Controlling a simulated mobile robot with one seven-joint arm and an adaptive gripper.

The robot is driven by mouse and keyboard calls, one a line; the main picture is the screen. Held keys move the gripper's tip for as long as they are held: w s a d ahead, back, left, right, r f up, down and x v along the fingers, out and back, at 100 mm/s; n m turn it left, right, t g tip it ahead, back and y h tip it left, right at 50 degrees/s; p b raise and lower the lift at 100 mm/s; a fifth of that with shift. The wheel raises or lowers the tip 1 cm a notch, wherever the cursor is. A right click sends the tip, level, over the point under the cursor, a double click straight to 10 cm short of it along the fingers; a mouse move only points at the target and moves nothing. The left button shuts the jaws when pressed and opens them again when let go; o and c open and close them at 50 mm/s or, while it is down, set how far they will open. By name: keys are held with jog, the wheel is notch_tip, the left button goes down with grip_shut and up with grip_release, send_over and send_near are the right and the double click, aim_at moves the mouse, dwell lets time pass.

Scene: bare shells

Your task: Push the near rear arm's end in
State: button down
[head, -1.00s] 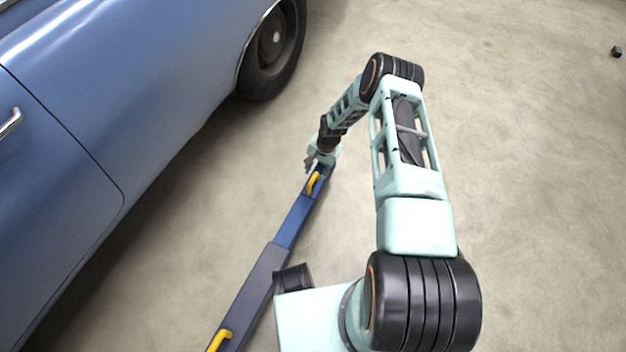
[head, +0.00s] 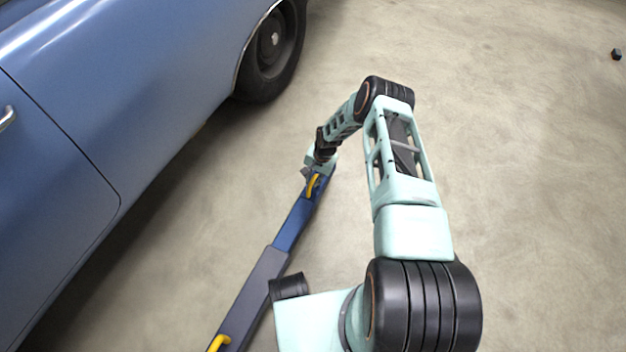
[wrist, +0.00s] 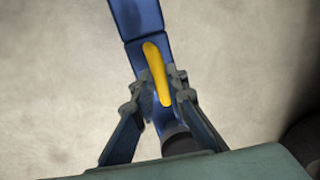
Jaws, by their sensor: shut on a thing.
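A long lift arm lies along the floor beside the car. Its blue inner section (head: 292,226) comes out of a dark grey sleeve (head: 256,290) in the head view. A yellow handle (head: 313,186) stands on the blue section near its far end. My gripper (head: 316,171) is at that far end. In the wrist view, my gripper (wrist: 158,86) is shut with its fingers on either side of the yellow handle (wrist: 155,68). The blue section (wrist: 138,18) runs on past the handle there. The fingers partly hide the handle's base.
The blue car (head: 120,90) stands close on the left, its wheel (head: 272,45) beyond the arm's end. A second yellow handle (head: 219,342) sits on the sleeve at the bottom. A small dark block (head: 616,54) lies far right.

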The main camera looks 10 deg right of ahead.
dwell(0.3)
jog(key=s+a+p, duration=0.3)
jog(key=s+a, duration=0.3)
jog(key=s, duration=0.3)
jog(key=s+a+p, duration=0.4)
jog(key=s+a, duration=0.3)
jog(key=s, duration=0.2)
jog(key=shift+s, duration=0.25)
jog(key=shift+a, duration=0.15)
jog(key=c, duration=2.3)
grip_release()
jog(key=shift+s, duration=0.1)
jog(key=shift+c, duration=0.2)
jog(key=o, duration=0.4)
jog(key=shift+w, duration=0.2)
